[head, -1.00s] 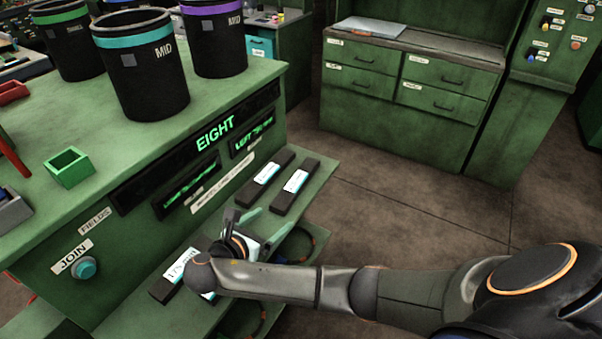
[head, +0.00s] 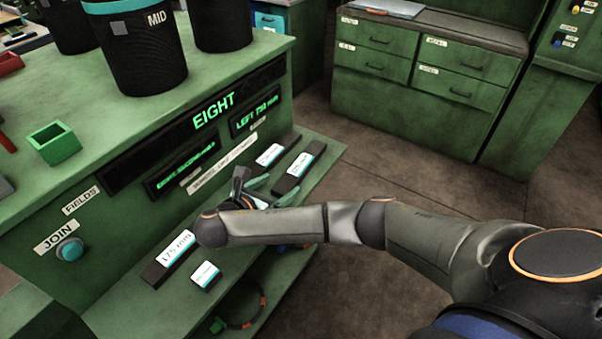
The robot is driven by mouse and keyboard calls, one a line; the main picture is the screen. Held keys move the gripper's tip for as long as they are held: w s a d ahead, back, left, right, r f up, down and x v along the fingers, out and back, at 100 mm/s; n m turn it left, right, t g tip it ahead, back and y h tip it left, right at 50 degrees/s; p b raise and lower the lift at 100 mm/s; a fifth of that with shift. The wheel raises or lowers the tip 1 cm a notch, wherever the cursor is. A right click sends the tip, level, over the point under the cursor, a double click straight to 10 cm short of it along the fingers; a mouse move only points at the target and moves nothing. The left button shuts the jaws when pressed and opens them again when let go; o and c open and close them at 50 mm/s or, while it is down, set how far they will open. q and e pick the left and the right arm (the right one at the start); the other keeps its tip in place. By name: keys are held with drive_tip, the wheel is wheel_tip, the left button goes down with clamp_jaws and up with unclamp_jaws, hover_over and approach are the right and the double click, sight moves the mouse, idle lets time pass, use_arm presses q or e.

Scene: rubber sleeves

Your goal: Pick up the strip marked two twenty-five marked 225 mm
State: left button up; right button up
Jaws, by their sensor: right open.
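Several dark strips with white and teal labels lie on the green lower shelf (head: 318,173). The nearest-left strip (head: 152,276) reads 175 mm. Beside it is a short labelled strip (head: 206,276). Farther back lie two more strips: one on the left (head: 270,154) and one on the right (head: 300,166). I cannot read which one is marked 225. My right gripper (head: 272,191) is open and empty. Its green fingers point toward the two far strips, just short of them, and partly cover the near end of the left one. My left gripper is out of view.
The green bench (head: 150,122) rises behind the shelf, with lit displays, a JOIN button (head: 69,249), a small green box (head: 53,143) and black bins (head: 140,55) on top. A drawer cabinet (head: 420,75) stands beyond. Open floor (head: 400,165) lies to the right.

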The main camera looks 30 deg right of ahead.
sight(290, 183)
drive_tip(key=shift+w+d+f+b, duration=0.3)
drive_tip(key=shift+d+b, duration=0.15)
drive_tip(key=shift+d, duration=0.15)
drive_tip(key=shift+w+d+f+b, duration=0.1)
drive_tip(key=shift+d+b, duration=0.05)
drive_tip(key=shift+b, duration=0.15)
drive_tip(key=b+x, duration=0.2)
drive_tip(key=x, duration=0.2)
drive_tip(key=shift+w+d, duration=0.25)
drive_tip(key=shift+d, duration=0.05)
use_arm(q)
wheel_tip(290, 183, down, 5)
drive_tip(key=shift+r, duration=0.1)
use_arm(e)
drive_tip(key=shift+c, duration=0.2)
clamp_jaws()
